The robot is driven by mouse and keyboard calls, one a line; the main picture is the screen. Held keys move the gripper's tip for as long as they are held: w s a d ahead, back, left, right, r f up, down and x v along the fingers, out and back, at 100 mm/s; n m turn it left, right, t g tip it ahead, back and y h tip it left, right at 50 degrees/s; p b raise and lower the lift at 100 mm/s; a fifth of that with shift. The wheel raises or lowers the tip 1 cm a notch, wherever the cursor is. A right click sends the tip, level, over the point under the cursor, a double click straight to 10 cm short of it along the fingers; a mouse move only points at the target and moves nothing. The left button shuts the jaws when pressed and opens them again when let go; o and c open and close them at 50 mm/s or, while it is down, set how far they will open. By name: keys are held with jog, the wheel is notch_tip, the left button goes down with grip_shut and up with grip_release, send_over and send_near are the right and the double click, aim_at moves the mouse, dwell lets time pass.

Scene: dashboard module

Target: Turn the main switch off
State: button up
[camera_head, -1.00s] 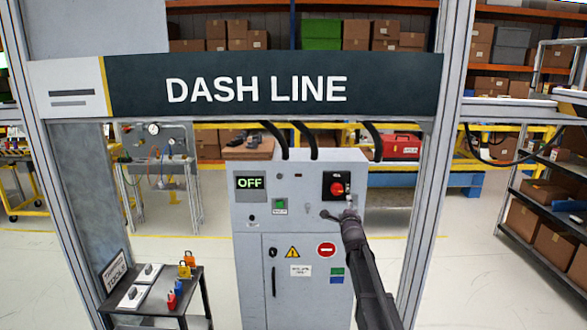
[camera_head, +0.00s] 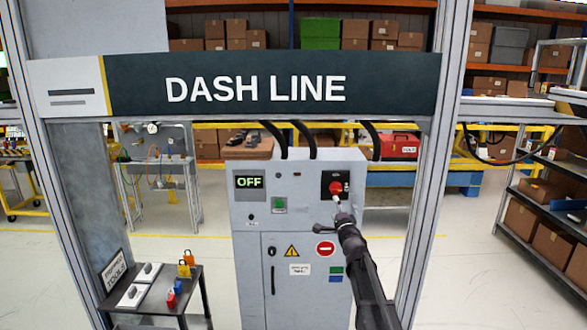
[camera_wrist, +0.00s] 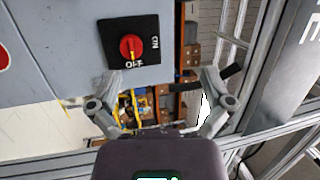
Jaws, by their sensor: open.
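The main switch (camera_head: 336,187) is a red rotary knob on a black plate, at the upper right of the grey cabinet (camera_head: 250,215). In the wrist view the knob (camera_wrist: 131,48) has a yellow mark pointing to the OFF label; the ON label is at its right. The cabinet's display (camera_head: 249,182) reads OFF. My gripper (camera_head: 332,217) is just below the switch plate in the head view, one finger close under the knob. In the wrist view my gripper (camera_wrist: 163,79) has its fingers spread with nothing between them; contact with the knob cannot be told.
A green button (camera_head: 279,204) is left of the switch. Black cables rise from the cabinet top. Frame posts (camera_head: 425,200) stand on both sides. A small black table (camera_head: 155,290) with padlocks and white pieces is at lower left.

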jog(key=s+a+f+n+g+y, duration=0.3)
jog(key=s+a+f+n+g, duration=0.25)
jog(key=s+n, duration=0.35)
jog(key=s+a+f+n+g+y, duration=0.3)
jog(key=s+a+f+n+g, duration=0.25)
jog(key=s, duration=0.55)
jog(key=s+d+f+g+h, duration=0.4)
jog(key=s+d, duration=0.3)
jog(key=s, duration=0.3)
jog(key=s+d+f+g+h, duration=0.4)
jog(key=s+d+f+h, duration=0.2)
jog(key=s, duration=0.4)
jog(key=shift+d+f+g+h, duration=0.3)
jog(key=shift+d+f+g, duration=0.15)
jog(key=shift+f, duration=0.25)
jog(key=shift+n, duration=0.25)
